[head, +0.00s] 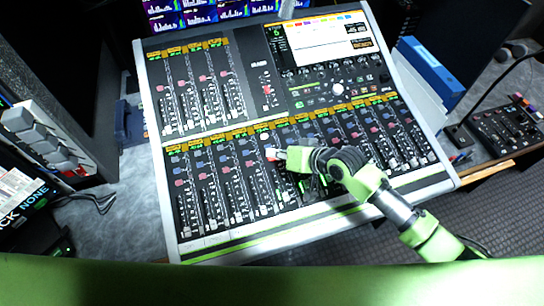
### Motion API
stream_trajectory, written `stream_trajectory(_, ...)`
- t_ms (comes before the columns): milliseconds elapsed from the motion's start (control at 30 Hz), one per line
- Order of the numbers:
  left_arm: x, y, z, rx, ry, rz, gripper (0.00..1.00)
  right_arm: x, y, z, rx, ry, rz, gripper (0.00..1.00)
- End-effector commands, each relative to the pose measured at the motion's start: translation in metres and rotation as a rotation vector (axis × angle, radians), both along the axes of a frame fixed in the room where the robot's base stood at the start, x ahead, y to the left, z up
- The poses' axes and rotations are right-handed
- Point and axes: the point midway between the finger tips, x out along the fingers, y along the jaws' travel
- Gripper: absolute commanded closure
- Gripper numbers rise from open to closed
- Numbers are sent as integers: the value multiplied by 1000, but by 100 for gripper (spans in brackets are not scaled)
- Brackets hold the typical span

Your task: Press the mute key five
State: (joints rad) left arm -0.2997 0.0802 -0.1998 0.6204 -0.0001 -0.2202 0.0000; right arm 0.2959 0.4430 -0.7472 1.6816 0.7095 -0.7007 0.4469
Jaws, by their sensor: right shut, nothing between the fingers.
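The mixing console (152,115) lies across the middle of the head view, tilted, with rows of faders and small red and blue keys. My right gripper (272,154) is shut and empty over the middle of the lower channel row. Its tip is at a small red key; I cannot tell whether it touches the key or hovers above it. The gripper and wrist hide part of the channels around and to the right of the tip. The key labels are too small to read, so I cannot tell which key is the mute key five. My left gripper is not in view.
A screen (320,42) is set into the console's upper right. A blue binder (432,68) lies to the right. A small control panel (505,128) with a thin curved stalk stands at the far right. Stacked grey boxes (45,138) stand at the left.

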Motion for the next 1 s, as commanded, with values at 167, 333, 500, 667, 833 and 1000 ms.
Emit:
stream_trajectory(167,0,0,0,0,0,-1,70,0,0,0,1,0,1,100)
stream_trajectory(333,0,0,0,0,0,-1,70,0,0,-1,0,0,0,100)
stream_trajectory(500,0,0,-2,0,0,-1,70,0,0,-3,0,0,0,100)
stream_trajectory(667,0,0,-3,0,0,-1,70,1,0,-5,0,0,0,100)
stream_trajectory(833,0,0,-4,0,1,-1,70,1,0,-7,0,0,0,100)
stream_trajectory(1000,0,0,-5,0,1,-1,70,1,1,-9,0,-1,1,100)
